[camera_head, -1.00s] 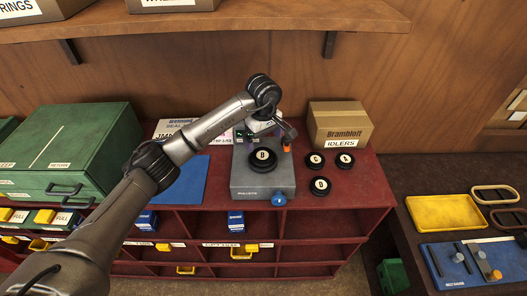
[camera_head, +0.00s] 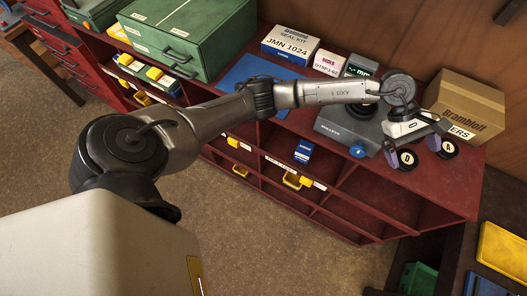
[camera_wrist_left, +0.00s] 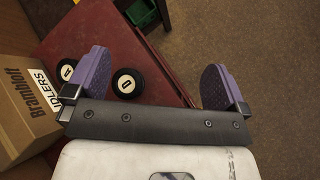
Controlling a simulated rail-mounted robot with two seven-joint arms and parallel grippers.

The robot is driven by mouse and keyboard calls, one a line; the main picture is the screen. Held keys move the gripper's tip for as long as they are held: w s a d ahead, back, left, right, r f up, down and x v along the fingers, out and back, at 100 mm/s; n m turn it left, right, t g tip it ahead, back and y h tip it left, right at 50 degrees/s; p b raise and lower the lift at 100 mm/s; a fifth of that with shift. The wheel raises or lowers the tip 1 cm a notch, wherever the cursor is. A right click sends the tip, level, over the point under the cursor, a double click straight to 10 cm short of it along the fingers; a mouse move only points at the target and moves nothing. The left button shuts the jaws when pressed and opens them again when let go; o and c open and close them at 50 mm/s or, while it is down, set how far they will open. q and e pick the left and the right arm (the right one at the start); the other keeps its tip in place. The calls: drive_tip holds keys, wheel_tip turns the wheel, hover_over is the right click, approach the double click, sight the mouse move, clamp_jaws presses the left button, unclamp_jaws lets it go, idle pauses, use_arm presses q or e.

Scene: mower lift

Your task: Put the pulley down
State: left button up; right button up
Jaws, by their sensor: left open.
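Black pulleys with white letter labels lie on the red cabinet top. Pulley D (camera_head: 406,158) and pulley A (camera_head: 448,149) show in the head view, close to my left gripper (camera_head: 414,149). In the left wrist view, pulley D (camera_wrist_left: 127,82) appears between the spread purple fingers of my left gripper (camera_wrist_left: 157,80), and pulley A (camera_wrist_left: 67,72) is by the left finger. The grey tester block (camera_head: 340,130) is partly behind my arm. Pulleys B and C cannot be made out clearly. My right gripper is not in view.
The Brambloft idlers carton (camera_head: 465,108) stands right behind the gripper. A green case (camera_head: 190,35), a blue mat (camera_head: 255,70) and a seal kit box (camera_head: 290,45) are farther left. A yellow tray (camera_head: 503,250) lies at lower right.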

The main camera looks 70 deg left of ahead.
use_arm(q)
drive_tip(key=s+d+r+n+t+h, duration=0.3)
drive_tip(key=s+d+n+t+h, duration=0.2)
drive_tip(key=d+n+h, duration=0.35)
drive_tip(key=s+a+f+m+t+y, duration=0.2)
drive_tip(key=s+a+f+m+y, duration=0.3)
drive_tip(key=m, duration=0.6)
drive_tip(key=s+a+f+m+t+y, duration=0.25)
drive_tip(key=a+f+m+y, duration=0.2)
drive_tip(key=m+y, duration=0.5)
drive_tip(key=s+a+f+m+t+y, duration=0.2)
drive_tip(key=s+a+f+m+y, duration=0.25)
drive_tip(key=m, duration=0.85)
drive_tip(key=s+f+n+g, duration=0.3)
drive_tip(key=s+f+g, duration=0.1)
drive_tip(key=s, duration=0.6)
drive_tip(key=s+f+n+g+h, duration=0.1)
drive_tip(key=s+f+n+g, duration=0.3)
drive_tip(key=s, duration=0.6)
drive_tip(key=shift+s+d+f+g, duration=0.15)
drive_tip(key=shift+d+f+g, duration=0.2)
drive_tip(key=shift+f+g, duration=0.6)
drive_tip(key=shift+r, duration=0.25)
drive_tip(key=shift+c, duration=0.4)
